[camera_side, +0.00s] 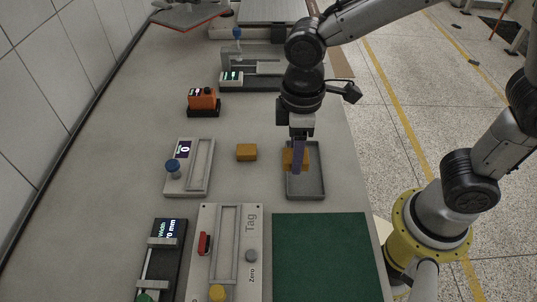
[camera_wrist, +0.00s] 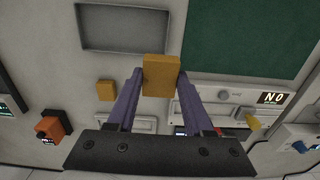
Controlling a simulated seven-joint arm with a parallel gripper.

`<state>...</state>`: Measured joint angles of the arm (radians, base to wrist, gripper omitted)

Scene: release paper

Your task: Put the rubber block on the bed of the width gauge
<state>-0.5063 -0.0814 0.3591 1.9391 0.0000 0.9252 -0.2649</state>
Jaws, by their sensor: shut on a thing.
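My gripper (camera_side: 297,168) is shut on an orange-yellow block (camera_side: 288,157). In the wrist view the block (camera_wrist: 161,70) sits between the tips of the purple fingers (camera_wrist: 160,84). In the side view the held block overlaps the far part of a grey tray; its height above the tray is hard to judge. A second, similar block (camera_side: 246,152) lies on the table to the left of the tray, and it also shows in the wrist view (camera_wrist: 105,90). Which one is rubber cannot be told by looks. The width gauge (camera_side: 160,258), dark with a lit display, stands at the near left, partly cut off.
The grey tray (camera_side: 305,193) stands beyond a green mat (camera_side: 328,255). A "Tag" panel (camera_side: 252,218) with a red handle and knobs lies beside the width gauge. A blue-knobbed device (camera_side: 201,178) and an orange device (camera_side: 203,101) stand farther left. Bare table lies at the left.

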